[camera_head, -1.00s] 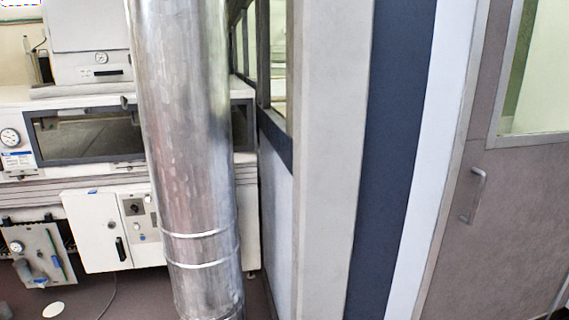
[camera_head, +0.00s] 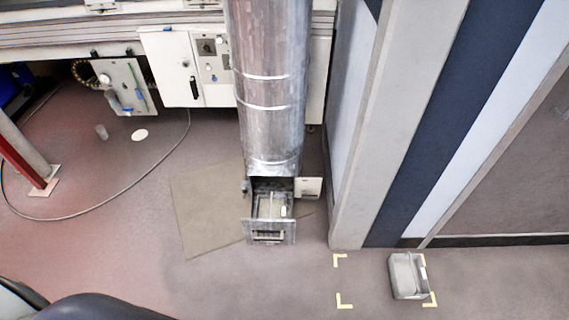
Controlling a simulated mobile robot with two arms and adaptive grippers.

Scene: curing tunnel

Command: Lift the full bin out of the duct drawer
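The duct drawer (camera_head: 269,238) stands pulled open at the foot of the shiny metal duct (camera_head: 270,90), its front handle facing me. A pale bin (camera_head: 268,207) sits inside the drawer, with a small white label or tab at its right side. It is too small to tell what the bin holds. A second grey bin (camera_head: 407,277) stands on the floor to the right, at the right side of the yellow corner marks (camera_head: 344,300). It looks empty. Neither gripper is in view.
A small open door (camera_head: 308,187) sticks out right of the drawer. A flat tan mat (camera_head: 208,210) lies on the left. A wall column (camera_head: 385,120) rises on the right. A hose (camera_head: 100,209) curves over the left floor. The floor before the drawer is clear.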

